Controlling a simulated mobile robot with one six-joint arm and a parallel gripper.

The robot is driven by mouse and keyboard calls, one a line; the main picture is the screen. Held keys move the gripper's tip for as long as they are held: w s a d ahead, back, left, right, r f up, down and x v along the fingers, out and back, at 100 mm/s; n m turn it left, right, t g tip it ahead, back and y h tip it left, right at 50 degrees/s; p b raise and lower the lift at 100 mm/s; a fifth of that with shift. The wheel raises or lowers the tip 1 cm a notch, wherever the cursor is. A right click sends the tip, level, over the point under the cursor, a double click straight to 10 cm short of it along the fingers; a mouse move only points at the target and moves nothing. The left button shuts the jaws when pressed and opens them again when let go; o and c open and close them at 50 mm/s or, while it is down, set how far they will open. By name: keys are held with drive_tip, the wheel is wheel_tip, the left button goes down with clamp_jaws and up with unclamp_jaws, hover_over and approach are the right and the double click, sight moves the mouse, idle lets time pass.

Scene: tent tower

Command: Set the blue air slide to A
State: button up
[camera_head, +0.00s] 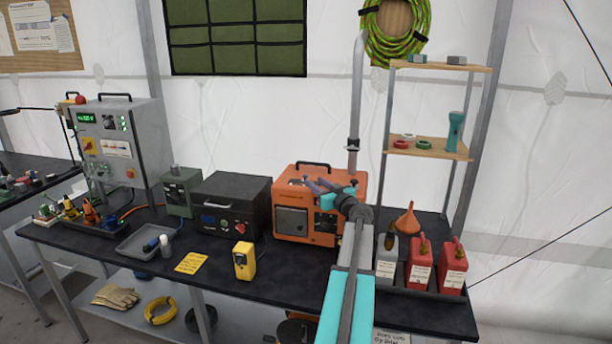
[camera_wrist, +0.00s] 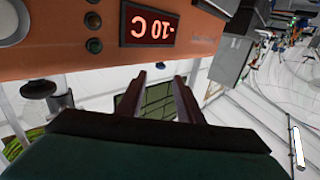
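The orange heater unit (camera_head: 290,228) stands on the black bench, with a dark handle on top and a grey panel on its front. My gripper (camera_head: 316,184) is in front of its upper right part, and my arm hides some of that side. The orange unit (camera_wrist: 50,50) fills the top there, with a red display (camera_wrist: 161,26) reading -10 C upside down.
Left of the heater are a black case (camera_head: 230,205), a yellow device (camera_head: 244,261) and a grey tray (camera_head: 143,242). Right of my arm are a grey bottle (camera_head: 387,258), red canisters (camera_head: 420,264) and an orange funnel (camera_head: 407,221). The bench front between the yellow device and my arm is clear.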

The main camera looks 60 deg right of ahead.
sight(305, 178)
drive_tip(key=shift+p+x, duration=0.95)
drive_tip(key=shift+x, duration=3.5)
clamp_jaws()
